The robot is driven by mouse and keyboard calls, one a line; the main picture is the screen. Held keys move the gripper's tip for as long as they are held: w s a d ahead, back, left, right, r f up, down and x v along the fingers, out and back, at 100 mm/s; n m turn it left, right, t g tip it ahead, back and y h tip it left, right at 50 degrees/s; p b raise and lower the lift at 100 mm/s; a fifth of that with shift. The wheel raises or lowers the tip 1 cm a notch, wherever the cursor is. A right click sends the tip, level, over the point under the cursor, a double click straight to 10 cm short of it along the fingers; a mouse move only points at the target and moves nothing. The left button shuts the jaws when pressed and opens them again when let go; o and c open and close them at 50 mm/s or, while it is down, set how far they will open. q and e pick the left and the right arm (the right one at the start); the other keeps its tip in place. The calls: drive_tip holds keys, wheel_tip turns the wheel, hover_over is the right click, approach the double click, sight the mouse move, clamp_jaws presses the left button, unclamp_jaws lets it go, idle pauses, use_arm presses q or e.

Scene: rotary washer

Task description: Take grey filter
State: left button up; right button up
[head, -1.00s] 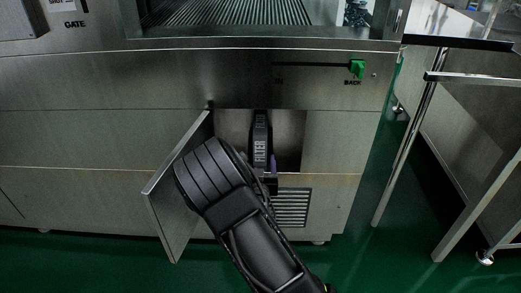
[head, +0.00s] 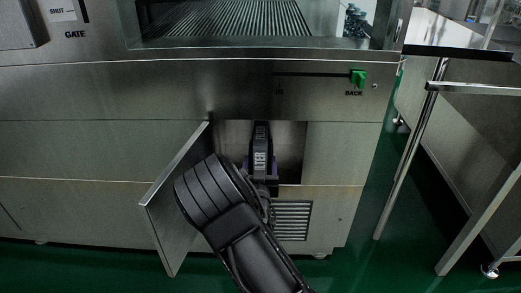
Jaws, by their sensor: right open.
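The grey filter (head: 261,135) is a dark, narrow upright block with a white lettered label on its front. It stands in the open square compartment low in the washer's front. My right gripper (head: 260,168) is at the compartment mouth, at the lower part of the filter. Its purple-edged fingers are open, one on each side of the filter's lower front. I cannot tell whether they touch it. My own forearm and wrist cover part of the lower left of the opening. My left gripper is out of view.
The compartment's metal door (head: 177,200) hangs open to the left, close beside my right wrist. A vent grille (head: 292,220) is below the compartment. A green lever (head: 358,77) is at the upper right. A metal-legged table (head: 440,87) stands at the right over green floor.

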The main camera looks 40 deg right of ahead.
drive_tip(key=shift+w+d+b, duration=0.3)
drive_tip(key=shift+w+b, duration=0.1)
drive_tip(key=shift+w, duration=0.05)
drive_tip(key=b+x, duration=0.1)
drive_tip(key=x, duration=0.2)
drive_tip(key=shift+w+d+f, duration=0.1)
drive_tip(key=shift+w+d, duration=0.05)
drive_tip(key=shift+d, duration=0.05)
drive_tip(key=shift+w+d, duration=0.2)
drive_tip(key=shift+w, duration=0.05)
clamp_jaws()
idle(0.5)
